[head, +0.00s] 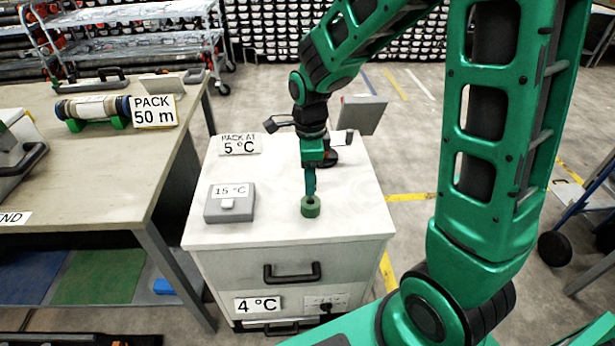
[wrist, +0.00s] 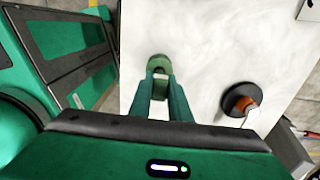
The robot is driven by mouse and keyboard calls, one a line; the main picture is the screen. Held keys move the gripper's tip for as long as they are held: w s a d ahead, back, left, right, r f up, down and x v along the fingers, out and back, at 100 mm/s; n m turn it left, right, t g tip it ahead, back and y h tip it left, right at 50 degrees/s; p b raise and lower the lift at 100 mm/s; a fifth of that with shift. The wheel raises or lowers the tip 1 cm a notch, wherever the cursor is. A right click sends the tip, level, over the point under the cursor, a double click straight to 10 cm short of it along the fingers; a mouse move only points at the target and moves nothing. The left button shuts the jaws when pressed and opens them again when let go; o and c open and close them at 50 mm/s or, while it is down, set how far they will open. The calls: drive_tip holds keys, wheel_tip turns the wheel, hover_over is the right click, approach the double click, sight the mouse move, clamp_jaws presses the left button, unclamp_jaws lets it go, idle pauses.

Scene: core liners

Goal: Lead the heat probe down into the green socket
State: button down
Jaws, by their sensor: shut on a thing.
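The green socket (head: 311,208) is a short round green piece standing on the white top of the cabinet, near its front middle. It also shows in the wrist view (wrist: 158,62), just beyond my fingertips. My gripper (head: 310,190) points straight down, directly above the socket. In the wrist view my gripper's two green fingers (wrist: 160,82) close in at the socket. They are shut on the heat probe, which is mostly hidden between them. I cannot tell whether its tip is inside the socket or just above it.
A grey box marked 15 °C (head: 230,205) stands left of the socket. A "PACK AT 5 °C" sign (head: 240,145) is behind it. A round black thing with an orange top (wrist: 240,100) stands on the cabinet. A workbench (head: 60,180) is at left. The cabinet top's front right is clear.

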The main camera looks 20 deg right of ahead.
drive_tip(key=shift+f, duration=0.65)
drive_tip(key=shift+f, duration=0.15)
drive_tip(key=c, duration=1.6)
unclamp_jaws()
drive_tip(key=shift+o, duration=0.2)
wheel_tip(320, 180, up, 11)
drive_tip(key=shift+f, duration=0.15)
